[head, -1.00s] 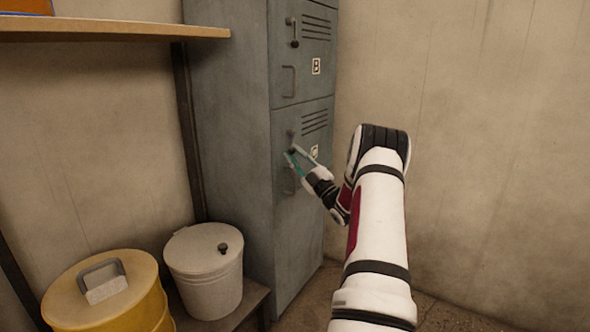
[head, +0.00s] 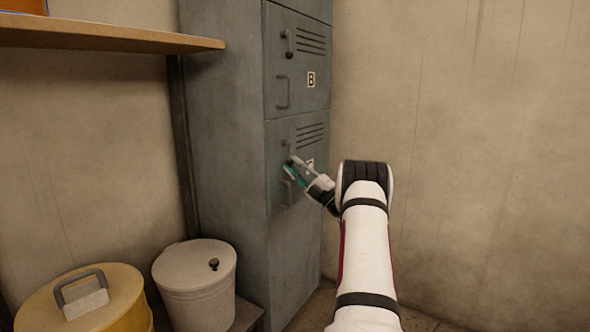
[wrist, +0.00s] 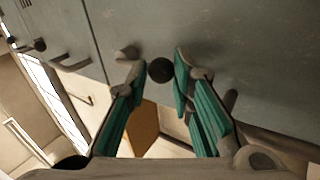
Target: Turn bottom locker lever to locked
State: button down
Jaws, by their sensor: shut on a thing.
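The bottom locker door (head: 307,181) is grey-blue, with vent slots above and a pull handle (head: 287,192) below. Its lever pivot (head: 284,143) shows just above my gripper (head: 291,168). The lever hangs down from there, and my fingers hide its lower end in the head view. In the wrist view the lever's dark round knob (wrist: 161,69) sits between the tips of my teal-padded gripper (wrist: 158,70). My gripper is shut on the lever. The lever pivot also shows in the wrist view (wrist: 127,52), left of the knob.
The upper locker door, labelled B (head: 311,79), has its lever (head: 289,44) hanging down. A wooden shelf (head: 110,36) juts out at upper left. A lidded pale bin (head: 195,290) and a yellow container (head: 110,308) stand at lower left. The wall at right is bare.

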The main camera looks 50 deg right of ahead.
jog(key=shift+r, duration=0.25)
jog(key=c, duration=1.3)
grip_release()
jog(key=shift+c, duration=0.2)
jog(key=shift+f, duration=0.1)
jog(key=v, duration=0.8)
